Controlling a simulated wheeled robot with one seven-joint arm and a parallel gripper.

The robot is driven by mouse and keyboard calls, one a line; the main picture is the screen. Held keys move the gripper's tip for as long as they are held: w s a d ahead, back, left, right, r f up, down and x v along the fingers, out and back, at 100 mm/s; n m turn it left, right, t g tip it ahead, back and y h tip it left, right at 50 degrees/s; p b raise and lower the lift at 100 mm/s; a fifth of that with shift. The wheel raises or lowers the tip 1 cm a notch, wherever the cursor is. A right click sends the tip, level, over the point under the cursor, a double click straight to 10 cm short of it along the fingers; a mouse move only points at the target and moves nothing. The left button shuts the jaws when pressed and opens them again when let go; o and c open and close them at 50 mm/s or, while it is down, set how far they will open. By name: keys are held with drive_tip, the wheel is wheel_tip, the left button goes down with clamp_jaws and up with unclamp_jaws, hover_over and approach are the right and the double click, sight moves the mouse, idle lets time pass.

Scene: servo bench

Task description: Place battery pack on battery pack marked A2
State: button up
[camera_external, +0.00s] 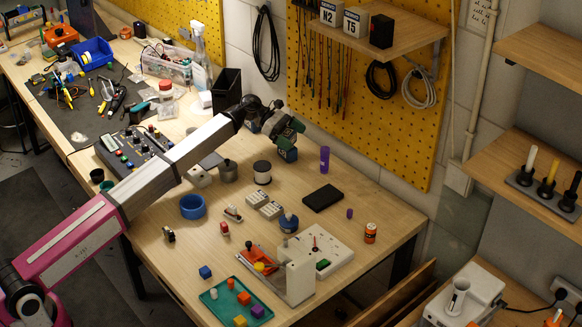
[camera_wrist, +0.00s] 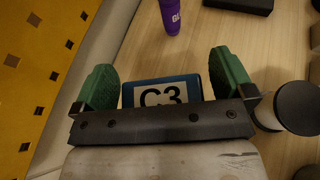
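A blue block with a white label reading C3 (camera_wrist: 162,94) sits between the green fingers of my gripper (camera_wrist: 165,85) in the wrist view. In the external view the blue block (camera_external: 287,155) shows just below the gripper (camera_external: 285,136), at the back of the bench. The gripper looks open around it, with a narrow gap visible on each side. The block's lower part is hidden by the gripper bar in the wrist view. No label A2 is readable. I cannot tell which thing is the battery pack marked A2.
A purple bottle (camera_external: 324,159) and a black slab (camera_external: 323,198) stand to the right. A dark-topped cylinder (camera_external: 262,172) stands to the left. Two pale packs (camera_external: 264,204) lie mid-bench. Boxes marked N2 (camera_external: 330,13) and T5 (camera_external: 355,21) are on the shelf. A yellow pegboard (camera_external: 400,140) lies behind.

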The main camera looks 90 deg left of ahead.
drive_tip(key=shift+r, duration=0.1)
drive_tip(key=v, duration=1.2)
drive_tip(key=shift+w+d+r, duration=0.1)
